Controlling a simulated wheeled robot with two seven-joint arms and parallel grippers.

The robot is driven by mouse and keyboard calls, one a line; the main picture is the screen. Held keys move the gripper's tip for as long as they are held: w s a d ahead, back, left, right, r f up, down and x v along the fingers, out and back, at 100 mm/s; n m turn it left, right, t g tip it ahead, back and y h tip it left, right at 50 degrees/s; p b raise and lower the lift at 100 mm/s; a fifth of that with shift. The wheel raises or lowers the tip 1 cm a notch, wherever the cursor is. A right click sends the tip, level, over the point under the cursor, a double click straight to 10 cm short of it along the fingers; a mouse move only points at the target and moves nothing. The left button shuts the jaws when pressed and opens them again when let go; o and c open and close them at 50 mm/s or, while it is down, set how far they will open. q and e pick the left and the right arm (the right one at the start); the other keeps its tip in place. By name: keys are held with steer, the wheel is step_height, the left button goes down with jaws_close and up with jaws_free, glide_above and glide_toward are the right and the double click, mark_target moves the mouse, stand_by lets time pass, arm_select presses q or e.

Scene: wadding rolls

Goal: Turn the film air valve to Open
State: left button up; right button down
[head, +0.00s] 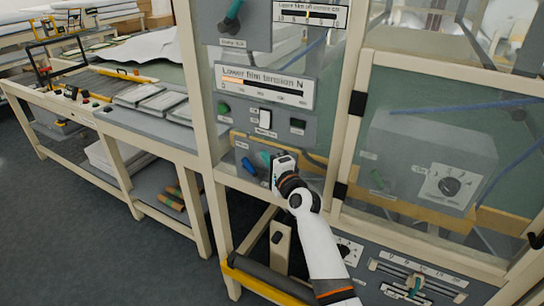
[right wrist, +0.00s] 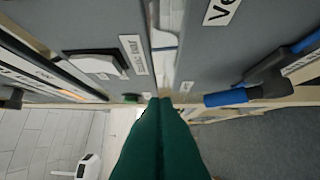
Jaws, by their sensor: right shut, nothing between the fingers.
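My right gripper (head: 279,162) is shut and empty, close to the grey lower panel (head: 241,146) under the film tension gauge. A blue lever (head: 249,166) sits left of the green one and shows in the right wrist view (right wrist: 232,97). The valve labels are too small or cut off to tell which is film air. My left gripper is out of view.
Above are a green button (head: 224,108), a white switch (head: 265,118) and a dark knob (head: 298,124). A glazed door (head: 430,140) with hinges stands to the right. A teal slider (head: 415,284) is low right. A long table (head: 150,125) stands left.

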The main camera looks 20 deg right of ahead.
steer(key=s, duration=0.1)
steer(key=s+r, duration=0.1)
steer(key=s, duration=0.1)
steer(key=shift+s+d+r, duration=0.1)
steer(key=shift+d+r, duration=0.1)
steer(key=shift+r, duration=0.2)
